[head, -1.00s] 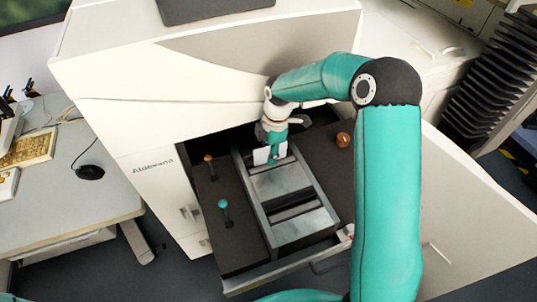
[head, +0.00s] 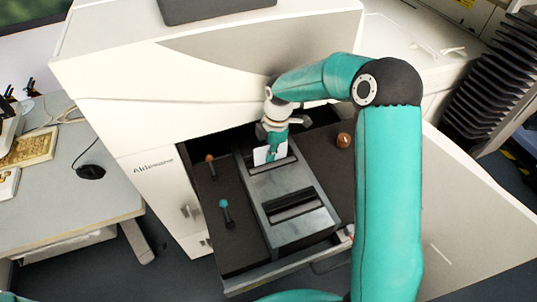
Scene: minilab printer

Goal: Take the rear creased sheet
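My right gripper (head: 271,155) points down into the rear end of the open drawer, at the back of a grey metal frame. A white creased sheet (head: 260,156) stands upright at its fingertips and shows mostly on their left side. The fingers overlap the sheet, and I cannot tell whether they are closed on it. The sheet's lower edge is hard to make out against the frame's rear part. My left gripper is not in view.
The dark drawer (head: 235,247) extends from the white printer (head: 120,110). An orange-knobbed lever (head: 210,160) and a teal-knobbed lever (head: 225,208) stand left of the grey frame (head: 300,232). A brown knob (head: 343,140) is to its right. The printer body hangs close above.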

